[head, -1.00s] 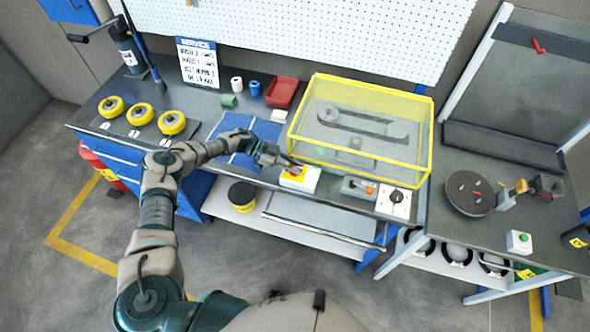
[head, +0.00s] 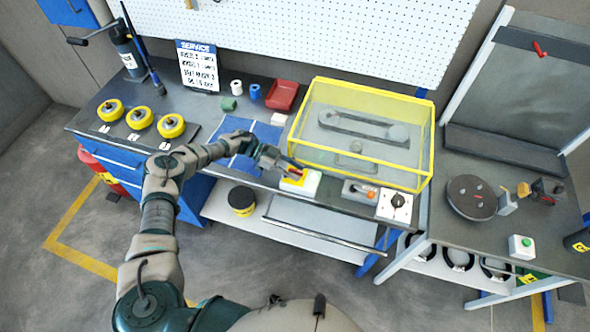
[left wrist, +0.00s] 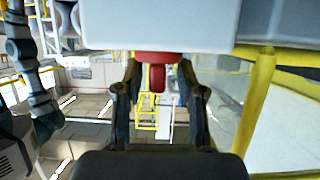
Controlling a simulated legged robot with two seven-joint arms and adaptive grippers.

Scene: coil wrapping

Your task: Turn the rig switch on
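In the left wrist view, a red button (left wrist: 157,77) under a pale box face lies between the two spread fingers of my left gripper (left wrist: 158,98). The fingers look apart from it; contact cannot be told. My right gripper is not in view.
The yellow-framed clear guard (head: 429,150) covers a belt rig behind the boxes. A grey box with an orange part (head: 360,191) sits between the two white boxes. A green-button box (head: 521,247) and a round dark plate (head: 471,197) are on the right table.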

